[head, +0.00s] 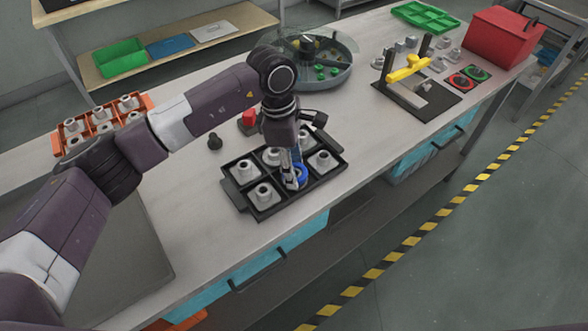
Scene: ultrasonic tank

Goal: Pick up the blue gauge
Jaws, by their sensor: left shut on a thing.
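The blue gauge (301,174) shows as a blue ring shape at the middle of the black tray (270,210), in a front compartment. My left gripper (292,178) points down over the tray, its fingers shut at the blue gauge. The fingers hide part of the gauge, and I cannot tell whether it is clear of the tray floor. Grey flanged parts sit in other compartments, such as one at the right (322,162) and one at the front left (263,195). My right gripper is not in view.
An orange crate (60,143) with grey parts is at the left. A yellow clamp fixture (408,68) and red box (500,38) are at the right.

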